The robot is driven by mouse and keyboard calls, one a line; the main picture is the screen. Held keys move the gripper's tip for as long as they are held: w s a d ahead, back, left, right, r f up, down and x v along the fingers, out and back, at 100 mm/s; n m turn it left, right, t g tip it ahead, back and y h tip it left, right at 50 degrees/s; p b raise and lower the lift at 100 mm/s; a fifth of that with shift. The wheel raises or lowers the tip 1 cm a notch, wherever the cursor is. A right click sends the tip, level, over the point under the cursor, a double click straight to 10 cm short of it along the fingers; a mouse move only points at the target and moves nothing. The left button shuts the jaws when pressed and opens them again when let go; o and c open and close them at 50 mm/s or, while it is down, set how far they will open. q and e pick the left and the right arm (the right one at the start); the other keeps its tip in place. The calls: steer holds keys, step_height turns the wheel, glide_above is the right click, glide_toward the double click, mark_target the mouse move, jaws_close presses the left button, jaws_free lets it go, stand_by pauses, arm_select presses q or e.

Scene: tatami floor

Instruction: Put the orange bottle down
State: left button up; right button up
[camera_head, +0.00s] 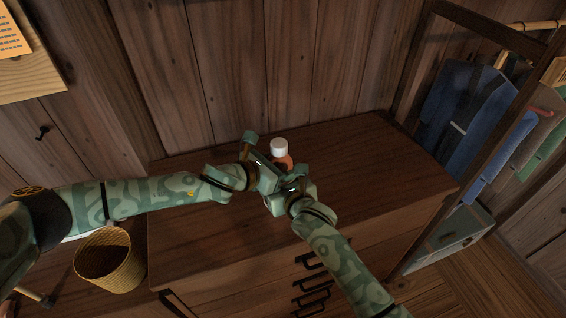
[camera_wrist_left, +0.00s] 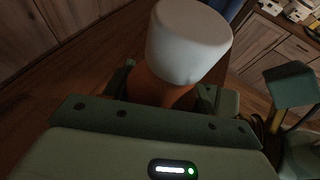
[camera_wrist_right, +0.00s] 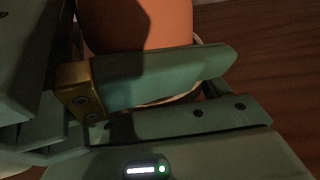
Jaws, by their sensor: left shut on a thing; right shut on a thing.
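The orange bottle (camera_head: 285,161) with a white cap (camera_head: 279,146) is upright over the dark wooden dresser top (camera_head: 370,150). I cannot tell whether its base touches the wood. My left gripper (camera_head: 270,165) is shut on the bottle from the left; the left wrist view shows the orange body (camera_wrist_left: 155,88) below the large white cap (camera_wrist_left: 190,45). My right gripper (camera_head: 290,177) is shut on the bottle from the front; the right wrist view shows the orange body (camera_wrist_right: 140,25) behind a green finger. The bottle's lower part is mostly hidden by my grippers.
The dresser top is clear to the right and back of the bottle, with a plank wall (camera_head: 270,70) behind. A woven basket (camera_head: 110,262) stands at the lower left. A clothes rack with a blue garment (camera_head: 465,115) and a pale box (camera_head: 455,245) are at the right.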

arm_select(q)
steer(key=o, duration=1.4)
steer(key=shift+f, duration=0.1)
steer(key=r+v, duration=0.1)
steer(key=v, duration=1.1)
steer(key=shift+r, duration=0.15)
arm_select(e)
steer(key=o, duration=1.1)
steer(key=shift+s, duration=0.1)
